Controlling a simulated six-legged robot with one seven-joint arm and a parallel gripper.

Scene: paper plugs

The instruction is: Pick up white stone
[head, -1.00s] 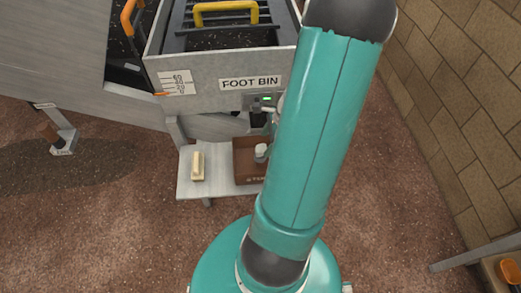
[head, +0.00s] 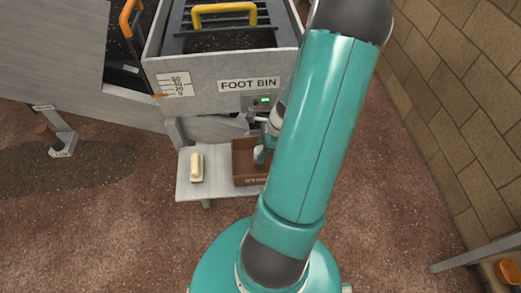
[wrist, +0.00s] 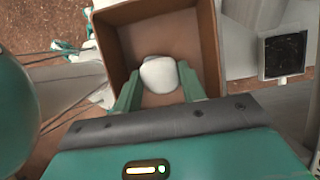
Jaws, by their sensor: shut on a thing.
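The white stone (wrist: 161,75) is between the two fingers of my gripper (wrist: 159,90) in the wrist view, and the gripper is shut on it. The stone is over or inside a brown open box (wrist: 205,38); I cannot tell whether it touches the box floor. In the head view the brown box (head: 240,162) stands on a small grey shelf (head: 192,190), and my gripper (head: 262,154) is at its right side, mostly hidden behind my arm. The stone cannot be made out in the head view.
A cream block (head: 197,168) lies on the shelf left of the box. Behind the shelf stands the grey foot bin (head: 205,92) with a yellow handle (head: 226,12). A brick wall (head: 455,110) rises on the right. A low bench (head: 475,256) is at the lower right.

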